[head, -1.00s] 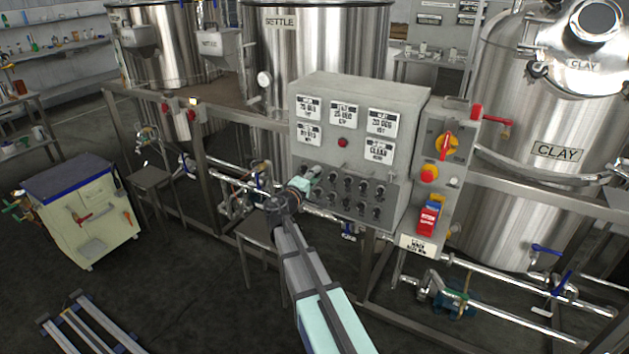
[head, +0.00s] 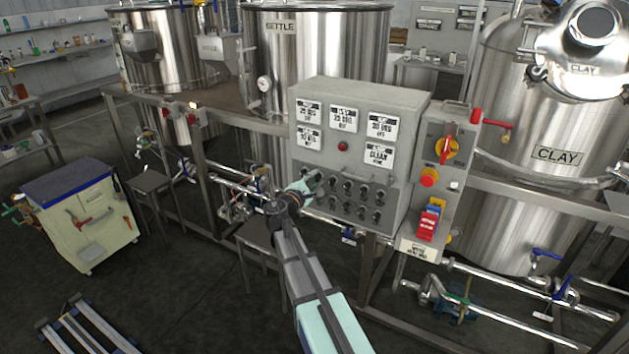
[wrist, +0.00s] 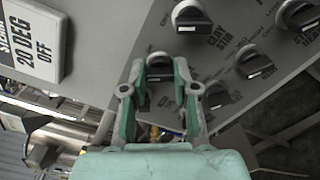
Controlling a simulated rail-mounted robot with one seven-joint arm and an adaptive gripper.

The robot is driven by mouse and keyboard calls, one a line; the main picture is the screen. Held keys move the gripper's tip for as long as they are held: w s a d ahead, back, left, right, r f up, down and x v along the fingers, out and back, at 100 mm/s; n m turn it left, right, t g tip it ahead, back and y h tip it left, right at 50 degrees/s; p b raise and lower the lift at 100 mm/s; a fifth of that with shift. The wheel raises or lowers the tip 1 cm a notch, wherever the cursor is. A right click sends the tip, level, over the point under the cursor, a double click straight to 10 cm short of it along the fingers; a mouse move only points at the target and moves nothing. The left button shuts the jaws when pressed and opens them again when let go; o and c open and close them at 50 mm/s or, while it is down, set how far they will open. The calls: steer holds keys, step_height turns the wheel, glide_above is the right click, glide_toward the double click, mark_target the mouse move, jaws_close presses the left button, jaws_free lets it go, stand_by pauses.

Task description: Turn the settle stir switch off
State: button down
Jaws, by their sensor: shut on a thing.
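The grey control panel (head: 345,110) carries rows of black rotary switches on its sloped lower face. My gripper (head: 314,180) is at the left end of these rows in the head view. In the wrist view, my gripper (wrist: 160,72) has its two fingers on either side of a black rotary switch (wrist: 161,96) and is shut on it. The label of this switch is mostly hidden, so I cannot read its name. A neighbouring switch (wrist: 190,16) points sideways, with the label CLAY STIR beside it. The settle tank (head: 320,50) stands behind the panel.
More switches (wrist: 254,62) sit close to the right of my gripper. A display plate (wrist: 30,40) reading 20 DEG OFF is at its left. A side box with a red and yellow isolator (head: 446,150) adjoins the panel. Pipes (head: 240,180) run below and behind.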

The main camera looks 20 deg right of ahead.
stand_by(0.3)
steer(key=c, duration=0.9)
jaws_free()
steer(key=shift+a, duration=0.1)
steer(key=v, duration=1.2)
